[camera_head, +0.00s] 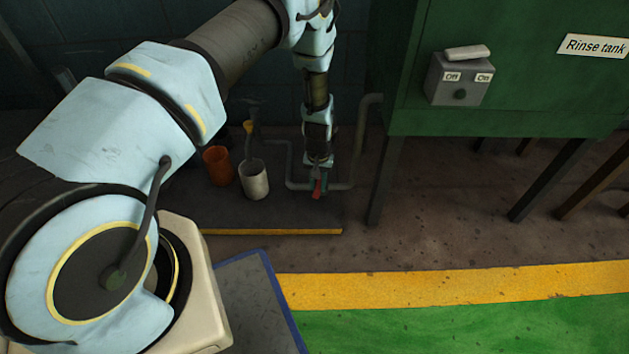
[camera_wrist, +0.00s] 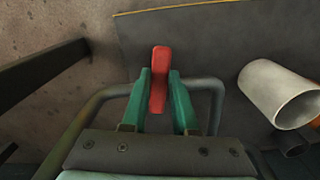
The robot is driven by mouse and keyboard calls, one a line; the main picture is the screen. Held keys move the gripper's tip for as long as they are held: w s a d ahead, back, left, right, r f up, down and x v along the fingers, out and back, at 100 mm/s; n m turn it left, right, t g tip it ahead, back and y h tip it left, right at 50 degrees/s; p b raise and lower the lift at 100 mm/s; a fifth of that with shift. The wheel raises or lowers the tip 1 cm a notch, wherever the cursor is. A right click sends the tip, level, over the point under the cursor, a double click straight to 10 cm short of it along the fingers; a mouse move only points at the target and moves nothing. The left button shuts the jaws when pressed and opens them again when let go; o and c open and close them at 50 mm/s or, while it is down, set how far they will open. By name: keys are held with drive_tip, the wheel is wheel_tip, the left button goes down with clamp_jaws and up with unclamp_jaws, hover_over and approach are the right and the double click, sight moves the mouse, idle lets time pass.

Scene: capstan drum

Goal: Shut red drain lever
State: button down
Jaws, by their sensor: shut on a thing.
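The red drain lever (camera_wrist: 160,80) shows between the two green fingers of my gripper (camera_wrist: 159,95) in the wrist view. My gripper is shut on it, and the lever's far end sticks out past the fingertips. In the head view the red lever (camera_head: 318,189) is a small patch at the end of my downward-reaching arm, beside the grey pipe (camera_head: 342,186). The pipe also shows on both sides of the fingers in the wrist view (camera_wrist: 216,92). The valve body under the lever is hidden by my gripper.
A white cup (camera_head: 254,181) and an orange cup (camera_head: 218,166) stand left of the pipe. The green rinse tank (camera_head: 540,90) on dark legs, with a grey switch box (camera_head: 459,80), is at right. A yellow-edged dark platform (camera_head: 280,232) lies below.

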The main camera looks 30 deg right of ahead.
drive_tip(key=shift+s+d+n, duration=0.15)
drive_tip(key=shift+d+n, duration=0.05)
drive_tip(key=shift+n, duration=0.4)
drive_tip(key=shift+s+d+n, duration=0.1)
drive_tip(key=shift+d+n, duration=0.1)
drive_tip(key=shift+n, duration=0.4)
drive_tip(key=shift+d, duration=0.1)
drive_tip(key=c, duration=0.7)
unclamp_jaws()
wheel_tip(320, 180, up, 11)
drive_tip(key=p, duration=0.3)
drive_tip(key=shift+f, duration=0.1)
